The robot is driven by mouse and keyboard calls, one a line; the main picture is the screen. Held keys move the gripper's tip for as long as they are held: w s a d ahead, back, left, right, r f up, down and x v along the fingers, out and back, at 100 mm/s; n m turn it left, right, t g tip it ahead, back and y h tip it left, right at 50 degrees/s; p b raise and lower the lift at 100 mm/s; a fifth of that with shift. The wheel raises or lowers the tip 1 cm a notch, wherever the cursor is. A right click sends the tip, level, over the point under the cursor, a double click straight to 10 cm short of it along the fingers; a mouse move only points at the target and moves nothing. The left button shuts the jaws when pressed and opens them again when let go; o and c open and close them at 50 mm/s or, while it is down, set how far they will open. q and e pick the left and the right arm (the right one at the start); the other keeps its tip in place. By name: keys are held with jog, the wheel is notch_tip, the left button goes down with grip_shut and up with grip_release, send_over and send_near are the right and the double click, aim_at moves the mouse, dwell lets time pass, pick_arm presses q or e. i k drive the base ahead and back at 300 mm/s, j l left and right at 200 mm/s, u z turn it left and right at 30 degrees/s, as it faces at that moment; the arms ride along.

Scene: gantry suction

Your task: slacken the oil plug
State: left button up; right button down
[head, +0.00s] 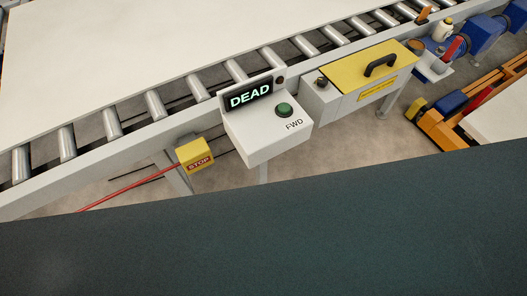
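I cannot make out an oil plug in the head view. Blue machinery (484,28) stands at the upper right, partly cut off by the picture's edge; its small details are too small to tell. A white bottle-like container (443,31) with a yellowish cap is left of it, near a red-handled item (453,48) and a small brown round item (415,46). Neither of my grippers shows.
A roller conveyor (112,125) carries a large white panel (130,45). A control box (262,132) shows "DEAD". A yellow-lidded box (368,72), yellow stop box (195,154) with red cord, and orange pallet truck (440,122) stand nearby. A dark surface (260,230) fills the foreground.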

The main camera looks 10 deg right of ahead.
aim_at(441, 49)
jog(key=z, duration=1.65)
